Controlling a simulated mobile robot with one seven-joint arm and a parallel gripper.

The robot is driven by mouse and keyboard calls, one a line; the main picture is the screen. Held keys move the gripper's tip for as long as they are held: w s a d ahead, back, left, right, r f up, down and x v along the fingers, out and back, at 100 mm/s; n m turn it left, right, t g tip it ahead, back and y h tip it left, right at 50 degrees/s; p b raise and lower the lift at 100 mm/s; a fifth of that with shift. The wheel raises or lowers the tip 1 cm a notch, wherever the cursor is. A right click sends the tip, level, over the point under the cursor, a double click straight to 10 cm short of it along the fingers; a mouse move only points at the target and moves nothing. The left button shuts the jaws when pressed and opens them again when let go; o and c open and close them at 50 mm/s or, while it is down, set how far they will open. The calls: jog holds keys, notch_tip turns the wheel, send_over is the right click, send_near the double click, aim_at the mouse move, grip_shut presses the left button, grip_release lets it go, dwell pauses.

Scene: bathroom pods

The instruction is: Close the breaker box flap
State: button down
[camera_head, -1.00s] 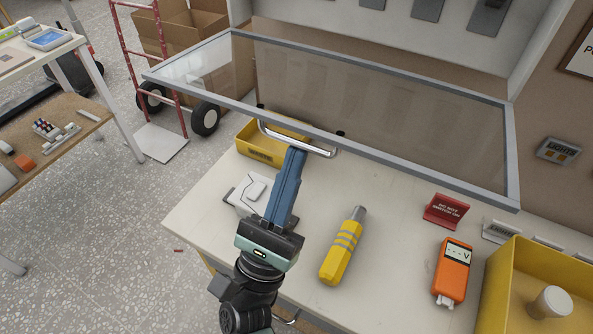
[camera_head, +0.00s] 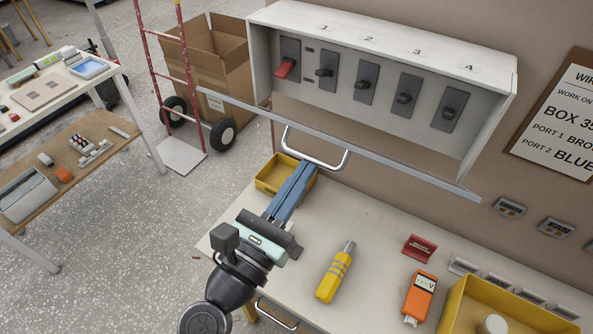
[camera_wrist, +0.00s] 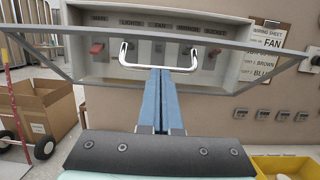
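The breaker box (camera_head: 300,103) is a white wall box with a row of numbered switches, its front uncovered. Its grey-framed clear flap (camera_head: 400,162) sticks out from the box's lower edge, seen nearly edge-on in the head view. In the wrist view the flap frame (camera_wrist: 257,48) spreads toward me. A silver U-shaped handle (camera_head: 325,166) is on the flap's outer bar. My gripper (camera_head: 306,166) has its blue fingers together, tips at the handle's crossbar. In the wrist view the fingertips (camera_wrist: 160,70) meet the handle (camera_wrist: 132,66) from below; they do not clasp it.
A red hand truck (camera_head: 190,80) and cardboard box (camera_head: 222,50) stand left. Open floor lies at front left.

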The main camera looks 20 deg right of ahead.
aim_at(316, 135)
jog(key=d+r+p, duration=0.1)
jog(key=r, duration=0.1)
jog(key=w+d+r+p, duration=0.1)
jog(key=r, duration=0.1)
jog(key=w+d+r+p, duration=0.1)
jog(key=r+p, duration=0.1)
jog(key=r, duration=0.1)
jog(key=shift+w+d, duration=0.2)
jog(key=shift+w, duration=0.05)
jog(key=w+d+r+p, duration=0.1)
jog(key=d, duration=0.1)
jog(key=w+d+r, duration=0.2)
jog(key=shift+r+p, duration=0.25)
jog(key=shift+p, duration=0.15)
jog(key=shift+x, duration=1.1)
jog(key=shift+w+r, duration=0.1)
jog(key=shift+r, duration=0.05)
jog(key=shift+r+p, duration=0.1)
jog(key=shift+p, duration=0.2)
